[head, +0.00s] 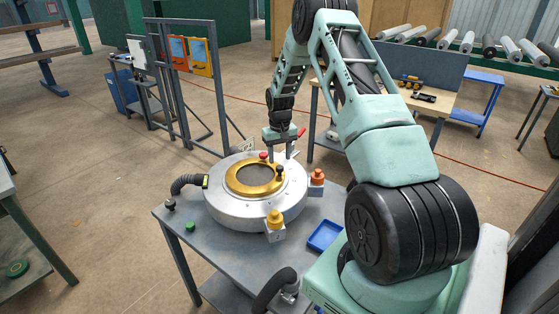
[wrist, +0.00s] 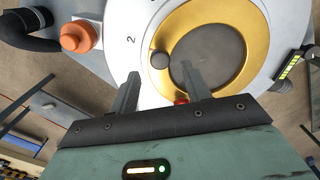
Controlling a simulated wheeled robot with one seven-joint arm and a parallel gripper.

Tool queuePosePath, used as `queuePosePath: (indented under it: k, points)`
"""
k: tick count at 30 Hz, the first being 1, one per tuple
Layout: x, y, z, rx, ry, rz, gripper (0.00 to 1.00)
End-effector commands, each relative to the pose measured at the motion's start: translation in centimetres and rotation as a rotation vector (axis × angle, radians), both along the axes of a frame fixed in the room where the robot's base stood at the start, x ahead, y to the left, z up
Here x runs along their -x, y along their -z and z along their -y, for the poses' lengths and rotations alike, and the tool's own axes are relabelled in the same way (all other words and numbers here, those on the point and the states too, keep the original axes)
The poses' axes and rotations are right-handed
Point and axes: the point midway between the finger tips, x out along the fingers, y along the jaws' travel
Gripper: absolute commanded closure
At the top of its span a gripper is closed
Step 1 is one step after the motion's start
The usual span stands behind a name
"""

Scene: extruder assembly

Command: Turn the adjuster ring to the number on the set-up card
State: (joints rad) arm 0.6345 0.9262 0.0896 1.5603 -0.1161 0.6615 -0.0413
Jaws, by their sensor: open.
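The adjuster ring (head: 237,182) is a gold ring around a dark centre on a round, pale housing (head: 225,208). It also shows in the wrist view (wrist: 258,48). A number 2 shows on the pale rim in the wrist view; other marks are unclear. My gripper (head: 280,153) is at the far side of the ring. In the wrist view my open gripper (wrist: 161,74) has its fingertips either side of the black knob, apparently without touching it. I cannot identify the set-up card for certain or read its number.
The housing stands on a grey table (head: 195,245). An orange knob (head: 317,176) and a yellow knob (head: 274,218) stand at its edge. A black hose (head: 186,183) leaves its left side. A green button (head: 190,227) and blue tray (head: 325,236) are nearby.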

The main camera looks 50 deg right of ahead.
Motion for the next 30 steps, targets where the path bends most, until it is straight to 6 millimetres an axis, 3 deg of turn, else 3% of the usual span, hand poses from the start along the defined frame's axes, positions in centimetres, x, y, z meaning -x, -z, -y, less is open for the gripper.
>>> queuePosePath:
  k: [9, 19, 20, 25, 30]
  points:
    - [0.0, 3.7, 0.0, 0.0, 0.0, 0.001, 0.52]
    - [0.0, 4.2, 0.0, 0.001, 0.0, 0.0, 0.52]
    - [0.0, 4.2, 0.0, 0.001, 0.0, 0.0, 0.55]
    - [0.0, 4.1, 0.0, 0.0, 0.0, 0.001, 1.0]
    - [0.0, 4.1, 0.0, 0.001, 0.003, 0.0, 1.0]
